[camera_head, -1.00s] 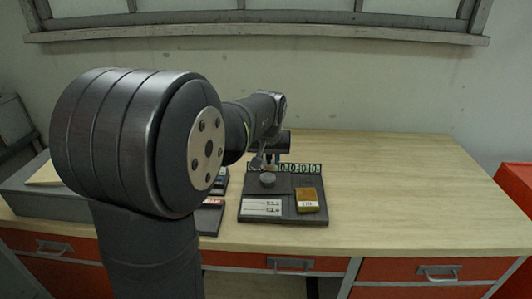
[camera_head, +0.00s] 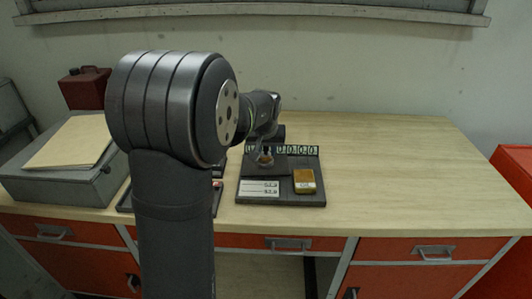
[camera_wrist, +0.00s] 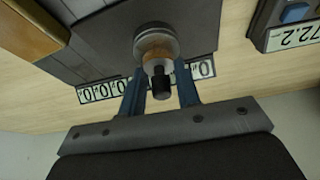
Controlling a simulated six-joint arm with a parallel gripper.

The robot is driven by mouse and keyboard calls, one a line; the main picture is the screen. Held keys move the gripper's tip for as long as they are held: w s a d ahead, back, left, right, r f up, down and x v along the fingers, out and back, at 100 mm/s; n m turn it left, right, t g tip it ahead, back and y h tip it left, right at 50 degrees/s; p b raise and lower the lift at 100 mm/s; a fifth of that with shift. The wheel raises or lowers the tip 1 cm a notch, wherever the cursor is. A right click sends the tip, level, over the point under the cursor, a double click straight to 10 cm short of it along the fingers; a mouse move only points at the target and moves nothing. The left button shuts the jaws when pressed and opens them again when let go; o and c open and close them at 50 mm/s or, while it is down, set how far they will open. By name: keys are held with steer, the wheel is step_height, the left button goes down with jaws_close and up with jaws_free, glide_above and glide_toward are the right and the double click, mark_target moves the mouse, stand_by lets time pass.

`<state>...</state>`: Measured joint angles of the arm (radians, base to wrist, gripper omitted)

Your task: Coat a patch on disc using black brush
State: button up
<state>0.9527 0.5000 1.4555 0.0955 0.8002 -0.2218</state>
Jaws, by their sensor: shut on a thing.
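My gripper (camera_wrist: 160,92) has two blue fingers shut on the black brush (camera_wrist: 162,82), which has a black handle and a tan-brown end. The brown end overlaps the round grey disc (camera_wrist: 158,33) in the wrist view; I cannot tell whether it touches. The disc sits on the dark grey stand (camera_wrist: 92,55). In the head view my gripper (camera_head: 266,153) is over the back of the stand (camera_head: 285,200), and the disc is hard to make out there. No coated patch can be made out on the disc.
A brown-yellow block (camera_head: 304,182) and a white label plate (camera_head: 258,188) lie at the stand's front. A digit row (camera_head: 298,149) runs along its back. A grey box (camera_head: 60,170) and a dark red can (camera_head: 84,90) are at left. The table's right is clear.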

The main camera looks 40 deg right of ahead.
steer(key=shift+w+d, duration=0.5)
steer(key=shift+w, duration=0.15)
steer(key=shift+s+a+r, duration=0.1)
steer(key=shift+s+a, duration=0.75)
steer(key=shift+s, duration=0.2)
steer(key=shift+s+a, duration=0.85)
steer(key=shift+s, duration=0.15)
steer(key=shift+w+r, duration=0.1)
steer(key=shift+r, duration=0.7)
step_height(320, 180, up, 6)
steer(key=shift+r, duration=0.1)
